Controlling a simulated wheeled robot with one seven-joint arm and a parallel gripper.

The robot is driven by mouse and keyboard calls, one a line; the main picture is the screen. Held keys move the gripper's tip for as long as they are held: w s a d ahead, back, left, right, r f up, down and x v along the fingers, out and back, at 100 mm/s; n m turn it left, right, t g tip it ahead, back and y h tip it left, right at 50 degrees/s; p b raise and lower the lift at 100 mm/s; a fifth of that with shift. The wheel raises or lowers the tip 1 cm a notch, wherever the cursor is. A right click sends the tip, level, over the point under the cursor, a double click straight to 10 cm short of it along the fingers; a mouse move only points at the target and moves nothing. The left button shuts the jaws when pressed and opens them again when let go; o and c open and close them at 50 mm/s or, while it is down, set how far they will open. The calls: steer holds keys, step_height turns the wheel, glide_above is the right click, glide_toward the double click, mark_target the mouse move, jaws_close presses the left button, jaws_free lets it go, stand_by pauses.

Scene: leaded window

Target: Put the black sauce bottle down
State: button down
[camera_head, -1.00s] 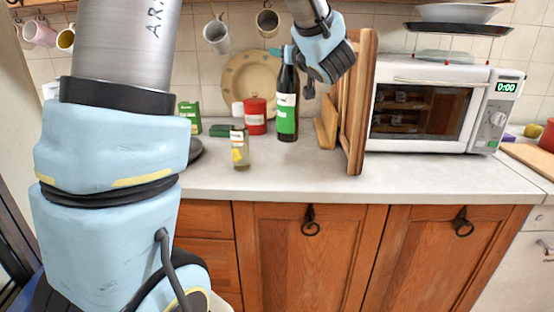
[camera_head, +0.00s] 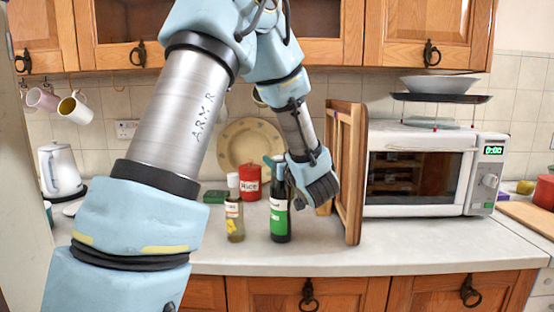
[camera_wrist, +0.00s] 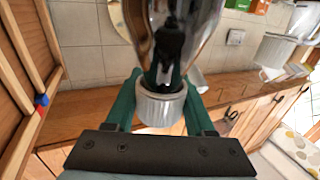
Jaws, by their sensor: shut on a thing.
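The black sauce bottle (camera_head: 280,215) is dark with a green and white label. It is upright on the counter side of my gripper, and its base is at or very close to the worktop; I cannot tell if it touches. My gripper (camera_head: 275,163) is shut on its upper part, with the hand to the right of the bottle. In the wrist view, the teal fingers (camera_wrist: 160,95) close in from both sides on a dark shape with a pale ribbed cylinder around its lower end.
A small bottle with a yellow label (camera_head: 234,218) stands close on the left. Behind are a red canister (camera_head: 250,183) and a plate (camera_head: 250,143). A wooden frame (camera_head: 350,175) and microwave (camera_head: 420,175) stand on the right. The front worktop (camera_head: 330,258) is clear.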

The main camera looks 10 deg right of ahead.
steer(key=c, duration=0.7)
jaws_free()
steer(key=shift+f, duration=0.15)
steer(key=o, duration=0.4)
steer(key=shift+o, duration=0.2)
steer(key=shift+r, duration=0.2)
steer(key=b+v, duration=0.3)
steer(key=v, duration=0.9)
